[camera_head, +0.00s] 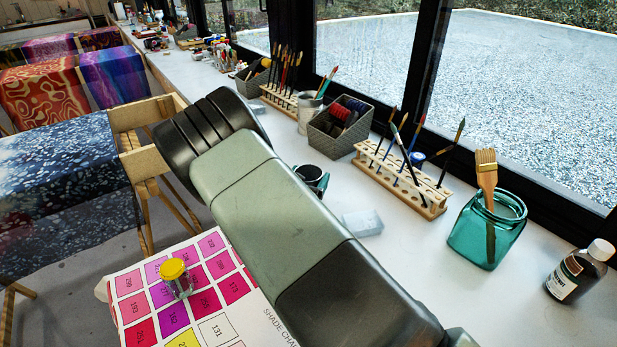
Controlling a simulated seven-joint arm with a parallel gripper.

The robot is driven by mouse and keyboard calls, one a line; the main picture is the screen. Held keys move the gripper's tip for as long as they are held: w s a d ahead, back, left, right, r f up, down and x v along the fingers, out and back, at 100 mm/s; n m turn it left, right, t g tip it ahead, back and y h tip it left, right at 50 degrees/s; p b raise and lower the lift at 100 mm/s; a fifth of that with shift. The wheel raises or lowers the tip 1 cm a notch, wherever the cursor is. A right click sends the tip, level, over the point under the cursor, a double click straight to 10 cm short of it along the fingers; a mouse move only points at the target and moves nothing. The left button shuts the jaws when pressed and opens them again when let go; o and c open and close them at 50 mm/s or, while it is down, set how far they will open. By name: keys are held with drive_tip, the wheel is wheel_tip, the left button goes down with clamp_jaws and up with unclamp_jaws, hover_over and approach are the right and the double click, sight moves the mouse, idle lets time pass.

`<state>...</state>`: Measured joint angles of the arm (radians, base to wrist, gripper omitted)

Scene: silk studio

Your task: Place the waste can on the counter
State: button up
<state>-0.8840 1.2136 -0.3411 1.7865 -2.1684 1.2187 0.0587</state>
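The counter (395,265) is a long white surface running along the windows. I cannot pick out a waste can with certainty. A grey metal can (309,112) stands upright on the counter between a brush rack and a woven basket, but I cannot tell whether it is the waste can. My arm crosses the middle of the view and hides part of the counter and floor. My gripper is not in view.
A teal jar (486,232) with a brush and a dark bottle (580,270) stand at the right. A wooden brush rack (400,178), woven basket (340,126) and dark cup (312,178) stand behind. A yellow-lidded jar (175,277) sits on a shade chart (215,327). The front counter has free room.

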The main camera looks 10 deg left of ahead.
drive_tip(key=o, duration=0.3)
drive_tip(key=shift+r, duration=0.2)
drive_tip(key=s+a, duration=0.2)
drive_tip(key=s, duration=1)
drive_tip(key=d+r+m+g+h, duration=0.6)
drive_tip(key=d+r+m+h, duration=0.2)
drive_tip(key=d+r+m, duration=0.4)
drive_tip(key=s+d+r+m+g, duration=0.6)
drive_tip(key=s+d+m+g, duration=0.1)
drive_tip(key=d, duration=0.4)
drive_tip(key=s+r+m+y, duration=0.5)
drive_tip(key=s+m, duration=0.2)
drive_tip(key=s, duration=0.2)
drive_tip(key=s+r+m+t+y, duration=0.1)
drive_tip(key=s+r+m+y, duration=0.5)
drive_tip(key=s+m, duration=0.1)
drive_tip(key=shift+s, duration=0.85)
